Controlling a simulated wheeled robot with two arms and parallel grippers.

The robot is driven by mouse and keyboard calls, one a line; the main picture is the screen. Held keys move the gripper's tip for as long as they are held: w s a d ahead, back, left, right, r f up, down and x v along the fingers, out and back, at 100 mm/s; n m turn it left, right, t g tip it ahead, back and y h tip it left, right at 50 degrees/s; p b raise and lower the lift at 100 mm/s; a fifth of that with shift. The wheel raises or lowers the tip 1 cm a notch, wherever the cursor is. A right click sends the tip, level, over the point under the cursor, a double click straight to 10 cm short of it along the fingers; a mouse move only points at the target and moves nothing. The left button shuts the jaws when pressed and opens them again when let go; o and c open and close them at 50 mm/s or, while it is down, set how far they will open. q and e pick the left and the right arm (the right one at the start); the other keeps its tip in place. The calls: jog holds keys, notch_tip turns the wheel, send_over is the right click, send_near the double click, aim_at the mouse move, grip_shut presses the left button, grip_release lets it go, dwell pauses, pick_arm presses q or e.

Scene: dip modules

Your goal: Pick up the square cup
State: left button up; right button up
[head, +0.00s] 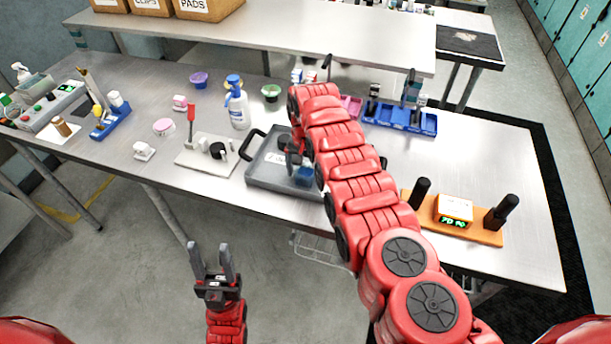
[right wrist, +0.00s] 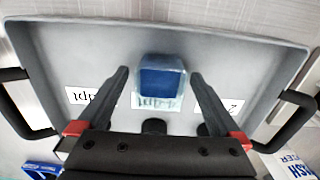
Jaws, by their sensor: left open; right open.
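The square cup, with a blue square top, stands in the grey tray (head: 258,180) on the table and shows in the head view (head: 305,176). In the right wrist view the cup (right wrist: 162,78) lies between and beyond the two open fingers of my right gripper (right wrist: 160,88), with a gap on each side. A white label in front of it is partly covered by the cup. In the head view my right gripper (head: 296,160) is over the tray, partly hidden by my arm. My left gripper (head: 213,256) is open and empty, below the table's front edge.
The tray has black handles (right wrist: 28,103) and more labels. Dark round things (right wrist: 153,127) stand in it near my right gripper. A spray bottle (head: 237,108) and a board with a red-handled tool (head: 207,152) are to the left. An orange-based device (head: 452,215) is at right.

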jog(key=c, duration=1.4)
jog(key=shift+r, duration=0.15)
